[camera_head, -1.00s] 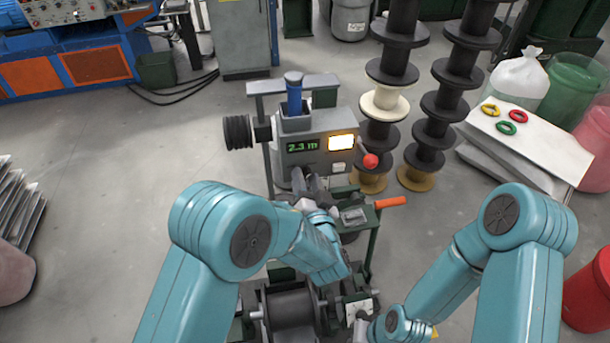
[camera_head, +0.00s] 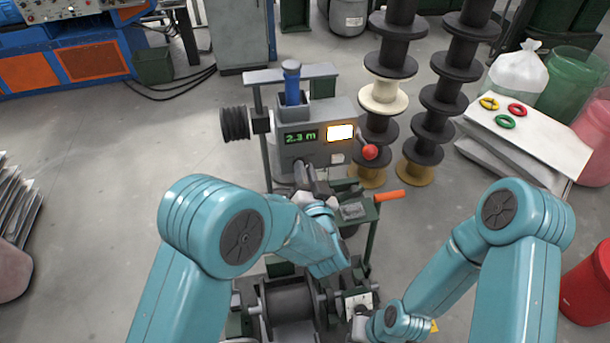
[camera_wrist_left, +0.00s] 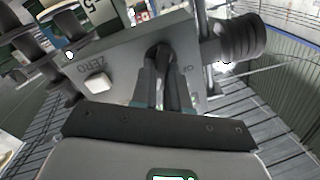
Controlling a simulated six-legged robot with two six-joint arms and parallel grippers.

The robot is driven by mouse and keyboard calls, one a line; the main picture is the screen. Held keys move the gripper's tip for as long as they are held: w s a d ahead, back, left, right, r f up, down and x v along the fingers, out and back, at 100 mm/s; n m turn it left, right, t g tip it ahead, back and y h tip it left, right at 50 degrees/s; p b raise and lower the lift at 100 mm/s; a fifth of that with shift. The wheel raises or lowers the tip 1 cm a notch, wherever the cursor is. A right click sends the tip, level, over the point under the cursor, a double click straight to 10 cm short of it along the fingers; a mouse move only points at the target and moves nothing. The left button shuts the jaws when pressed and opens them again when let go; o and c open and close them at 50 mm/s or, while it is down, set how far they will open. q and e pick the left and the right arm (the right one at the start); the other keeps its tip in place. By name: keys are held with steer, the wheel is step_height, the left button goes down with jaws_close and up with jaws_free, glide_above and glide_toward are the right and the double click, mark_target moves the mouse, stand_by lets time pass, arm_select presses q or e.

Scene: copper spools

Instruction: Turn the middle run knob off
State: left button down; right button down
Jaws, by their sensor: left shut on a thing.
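The grey meter box (camera_head: 312,165) has a lit green readout of 2.3 m and a bright yellow-white panel. A dark knob (camera_wrist_left: 161,50) sits on its face in the left wrist view, beside a white ZERO button (camera_wrist_left: 98,83). My left gripper (camera_head: 303,171) reaches up to the lower front of the box. Its dark fingers (camera_wrist_left: 164,68) close around the knob, covering most of it, so its setting is hidden. My right gripper (camera_head: 364,322) is low in the picture near a white plate (camera_head: 358,301) on the green frame. Its fingers are too small to read.
An orange handle (camera_head: 389,195) and a red-ball lever (camera_head: 369,152) stick out right of the box. Stacked dark spools (camera_head: 436,125) stand behind. A white-topped table (camera_head: 540,145) with coloured rings is at right. Left floor is mostly clear.

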arm_select(q)
steer(key=shift+a+n+b, duration=0.15)
steer(key=shift+n+b, duration=3.1)
steer(key=shift+b, duration=0.9)
steer(key=shift+a+n+b, duration=0.1)
steer(key=shift+n+b, duration=3.15)
steer(key=shift+b, duration=0.9)
steer(key=c, duration=1.1)
jaws_free()
steer(key=shift+s+f, duration=0.1)
